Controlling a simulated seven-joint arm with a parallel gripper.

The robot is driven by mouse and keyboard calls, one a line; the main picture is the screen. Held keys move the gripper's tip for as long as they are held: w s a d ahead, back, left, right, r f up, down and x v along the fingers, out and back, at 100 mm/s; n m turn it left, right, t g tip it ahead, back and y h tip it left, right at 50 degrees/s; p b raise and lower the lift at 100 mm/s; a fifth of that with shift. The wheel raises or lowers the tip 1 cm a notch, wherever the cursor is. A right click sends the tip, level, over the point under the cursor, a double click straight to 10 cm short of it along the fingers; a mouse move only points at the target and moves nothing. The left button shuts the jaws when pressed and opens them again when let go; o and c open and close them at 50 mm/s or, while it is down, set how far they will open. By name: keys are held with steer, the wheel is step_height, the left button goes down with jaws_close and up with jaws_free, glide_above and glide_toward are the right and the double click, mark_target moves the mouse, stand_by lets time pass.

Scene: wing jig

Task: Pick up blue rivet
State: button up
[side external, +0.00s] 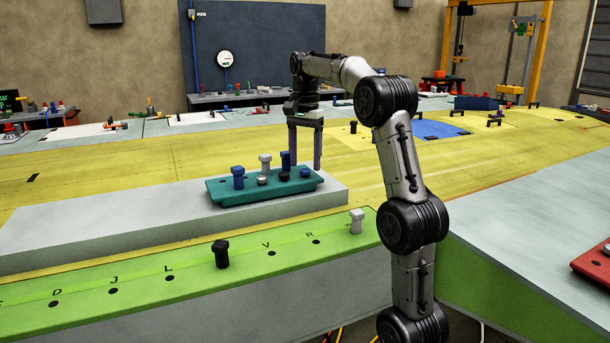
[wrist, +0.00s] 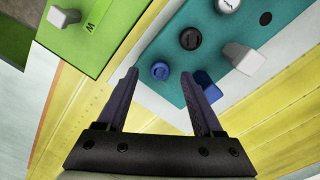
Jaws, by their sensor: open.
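A teal tray (side external: 229,200) holds several rivets. In the wrist view a blue rivet (wrist: 160,71) shows as a round end near the tray's edge, between my gripper's fingertips (wrist: 160,78). It shows low and small in the side view (side external: 305,173). A taller blue rivet (wrist: 207,84) stands beside the right finger, partly hidden by it; whether they touch I cannot tell. Another tall blue rivet (side external: 238,176) stands at the tray's left. My gripper (side external: 305,161) is open and points down over the tray's right part, holding nothing.
The tray, its rim visible in the wrist view (wrist: 155,50), also holds a black rivet (wrist: 190,39) and white rivets (wrist: 243,58). It rests on a grey slab (side external: 110,226). A lettered green strip (side external: 140,278) in front carries a black rivet (side external: 221,254) and a white one (side external: 356,220).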

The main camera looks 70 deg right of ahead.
step_height(320, 180, down, 2)
jaws_close()
stand_by(0.5)
